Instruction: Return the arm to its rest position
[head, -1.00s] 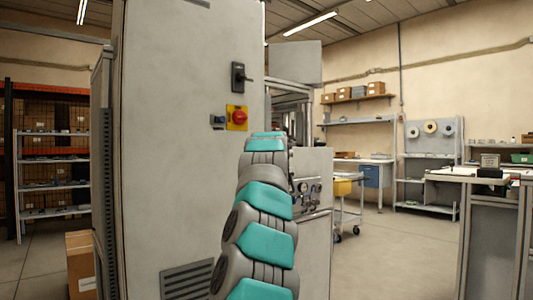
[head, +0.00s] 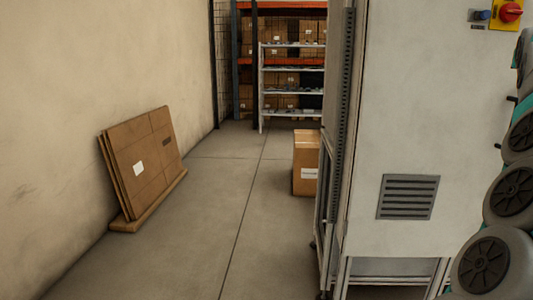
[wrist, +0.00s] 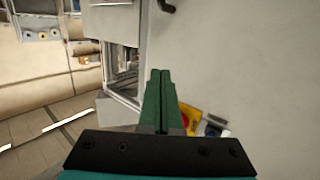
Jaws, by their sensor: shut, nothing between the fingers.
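My gripper (wrist: 161,75) shows in the wrist view, its two green fingers together and nothing between them. It points at the pale grey face of a tall machine cabinet (wrist: 240,65). I cannot tell how far the fingertips are from that face. Part of a yellow plate (wrist: 190,118) shows beside the fingers. In the head view my arm shows only at the right edge, in front of the cabinet (head: 405,120); the gripper is out of that view.
Flat cardboard sheets (head: 145,160) lean on the left wall. A cardboard box (head: 306,165) stands beside the cabinet. A shelf rack (head: 292,68) stands at the back. The floor (head: 215,215) between wall and cabinet is clear. A red knob (head: 510,13) sits on the cabinet.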

